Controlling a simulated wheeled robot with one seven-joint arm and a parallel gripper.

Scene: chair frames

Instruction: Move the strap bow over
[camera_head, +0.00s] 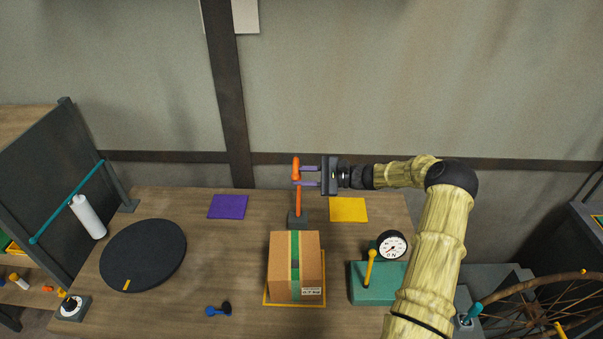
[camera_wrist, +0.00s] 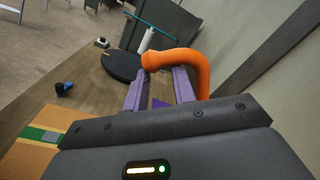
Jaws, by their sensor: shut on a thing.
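The orange strap bow (camera_head: 298,203) stands upright from a small dark block (camera_head: 298,220) behind the cardboard box (camera_head: 281,250). My gripper (camera_head: 301,176) reaches in from the right, its purple fingers level and shut on the bow's upper part. In the wrist view my gripper (camera_wrist: 160,85) shows its two fingers at the orange bow (camera_wrist: 200,70), which bends over at its top. The exact contact is partly hidden by the bow. The box has a green band over its top and sits on a yellow-edged patch on the wooden table.
A yellow square (camera_head: 348,210) and a purple square (camera_head: 228,206) lie beside the bow. A teal box (camera_head: 365,289) with yellow lever and gauge stands right. A black disc (camera_head: 143,256) lies left, a blue piece (camera_head: 215,311) in front. The wall is close behind.

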